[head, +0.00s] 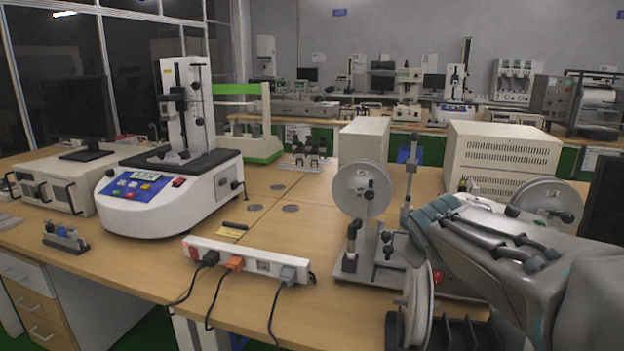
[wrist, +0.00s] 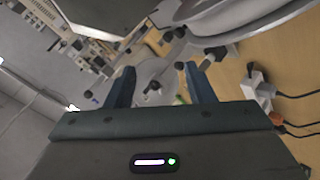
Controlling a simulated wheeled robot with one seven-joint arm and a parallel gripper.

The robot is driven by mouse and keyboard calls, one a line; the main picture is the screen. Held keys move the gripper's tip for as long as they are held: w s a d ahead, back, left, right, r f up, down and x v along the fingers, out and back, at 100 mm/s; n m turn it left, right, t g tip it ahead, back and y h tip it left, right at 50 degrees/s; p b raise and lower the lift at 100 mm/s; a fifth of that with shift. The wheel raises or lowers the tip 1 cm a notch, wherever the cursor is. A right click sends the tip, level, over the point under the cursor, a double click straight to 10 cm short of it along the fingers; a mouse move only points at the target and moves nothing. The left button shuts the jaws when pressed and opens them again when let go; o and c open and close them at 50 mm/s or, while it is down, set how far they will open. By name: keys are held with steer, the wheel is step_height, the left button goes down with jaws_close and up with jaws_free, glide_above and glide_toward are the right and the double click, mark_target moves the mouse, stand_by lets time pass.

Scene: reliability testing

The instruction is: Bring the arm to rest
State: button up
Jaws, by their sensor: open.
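My arm reaches in from the lower right of the head view over the bench (head: 290,235), at the equipment with the reels. In the wrist view my gripper (wrist: 159,68) is open, its two dark fingers spread well apart. Nothing is between the fingertips. The wrist picture is tilted, and a pale reel-like part (wrist: 155,75) shows beyond the fingers. In the head view the fingers cannot be made out behind the arm and equipment.
A reel stand (head: 362,190) stands just left of my arm, with another reel (head: 418,305) below it. A white power strip (head: 247,259) with cables lies at the front edge. A white tester (head: 170,190) stands left.

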steer(key=s+a+m+g+y+p, duration=0.1)
steer(key=s+m+g+p, duration=0.3)
steer(key=s+p, duration=0.4)
steer(key=s+a+r+m+g+y+p, duration=0.1)
steer(key=s+a+m+g+p, duration=0.3)
steer(key=s, duration=1)
steer(key=p, duration=0.3)
steer(key=shift+a+r+y+p, duration=0.3)
steer(key=shift+y+p, duration=0.05)
steer(key=shift+y, duration=0.05)
